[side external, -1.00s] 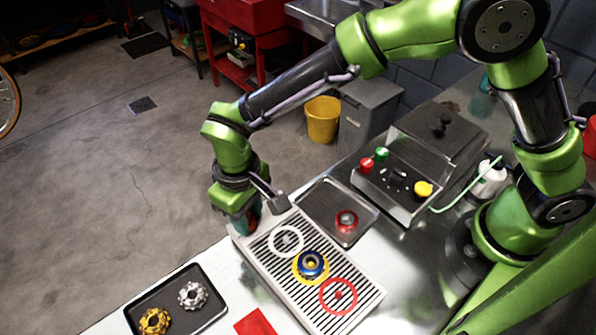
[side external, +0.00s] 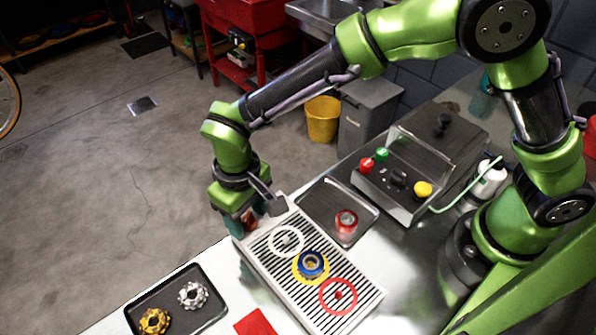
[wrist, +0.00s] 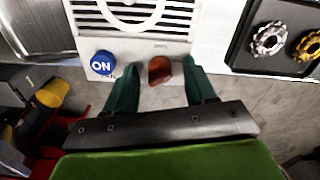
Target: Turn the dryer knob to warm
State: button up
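The dryer is the pale slatted unit (side external: 359,307) on the bench. Its front face (wrist: 128,48) shows in the wrist view, with a small reddish-brown knob (wrist: 160,71) on it. My gripper (wrist: 158,66) is open, with one teal finger on each side of the knob. Gaps show between the fingers and the knob. In the side view my gripper (side external: 248,220) is at the dryer's near-left end and largely hides the knob. The knob's setting and the small print beside it are too small to read.
A blue ON button (wrist: 103,63) sits left of the knob in the wrist view. A blue-and-gold part (side external: 311,264) lies on the slats. A tray with two sprockets (side external: 218,316) lies in front. A control box (side external: 400,207) and a tray with a red-rimmed cup (side external: 324,184) stand behind.

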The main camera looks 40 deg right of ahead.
aim_at(253, 220)
notch_tip(253, 220, up, 17)
dwell(0.5)
jog(key=shift+w, duration=0.1)
jog(key=s+d+r+m+t+y, duration=0.1)
jog(key=s+d+m+t, duration=0.2)
jog(key=d, duration=1.1)
jog(key=s+d+r+m+t+y, duration=0.1)
jog(key=s+d+m+t, duration=0.3)
jog(key=d, duration=1)
jog(key=s, duration=0.3)
jog(key=shift+d+r, duration=0.2)
jog(key=shift+r, duration=0.05)
jog(key=shift+c, duration=0.5)
